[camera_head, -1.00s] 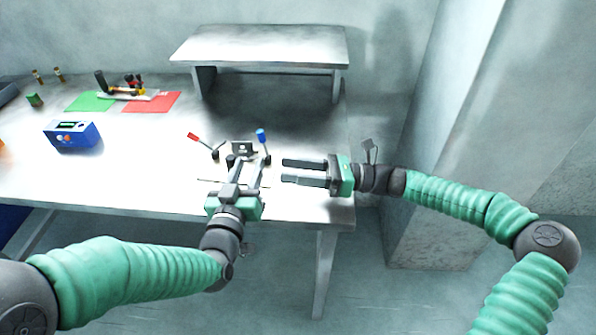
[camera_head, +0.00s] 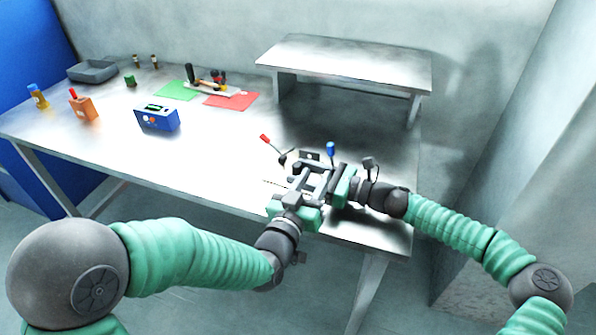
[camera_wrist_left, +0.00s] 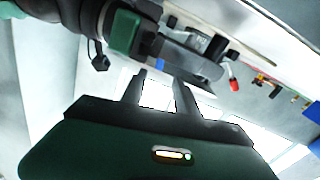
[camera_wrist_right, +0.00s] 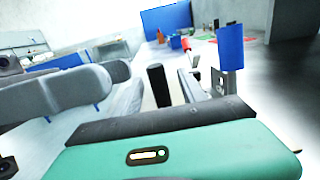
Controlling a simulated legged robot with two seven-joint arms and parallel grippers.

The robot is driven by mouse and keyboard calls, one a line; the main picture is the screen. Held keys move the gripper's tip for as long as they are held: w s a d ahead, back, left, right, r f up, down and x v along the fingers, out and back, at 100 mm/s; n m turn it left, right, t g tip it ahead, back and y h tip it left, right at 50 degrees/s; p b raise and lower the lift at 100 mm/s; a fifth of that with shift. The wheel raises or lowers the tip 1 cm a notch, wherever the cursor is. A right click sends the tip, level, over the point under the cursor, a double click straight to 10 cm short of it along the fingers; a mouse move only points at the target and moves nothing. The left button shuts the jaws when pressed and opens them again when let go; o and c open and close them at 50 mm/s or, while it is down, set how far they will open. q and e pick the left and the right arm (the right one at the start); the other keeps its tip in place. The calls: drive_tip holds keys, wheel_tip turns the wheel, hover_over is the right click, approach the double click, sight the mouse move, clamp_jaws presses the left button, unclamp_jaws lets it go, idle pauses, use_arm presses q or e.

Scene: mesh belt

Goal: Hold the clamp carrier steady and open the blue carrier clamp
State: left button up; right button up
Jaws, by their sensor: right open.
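The clamp carrier (camera_head: 309,156) is a dark fixture near the table's right front, with a red-tipped lever (camera_head: 265,138) on its left and the blue clamp lever (camera_head: 330,149) upright on its right. My left gripper (camera_head: 312,178) reaches the carrier from the front. Its fingers are apart at the carrier in the left wrist view (camera_wrist_left: 161,85); whether they grip it is unclear. My right gripper (camera_head: 330,177) is open just below the blue lever, close beside the left fingers. In the right wrist view the blue lever (camera_wrist_right: 230,47) stands large at the right finger; contact is unclear.
A raised white shelf (camera_head: 345,62) stands behind the carrier. A blue box (camera_head: 157,118), green mat (camera_head: 175,91), red mat (camera_head: 230,101) and grey tray (camera_head: 92,71) lie to the left. The table between the blue box and carrier is clear.

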drive_tip(key=shift+x, duration=0.8)
drive_tip(key=shift+c, duration=0.3)
clamp_jaws()
idle(0.4)
unclamp_jaws()
drive_tip(key=shift+c, duration=0.6)
clamp_jaws()
idle(0.8)
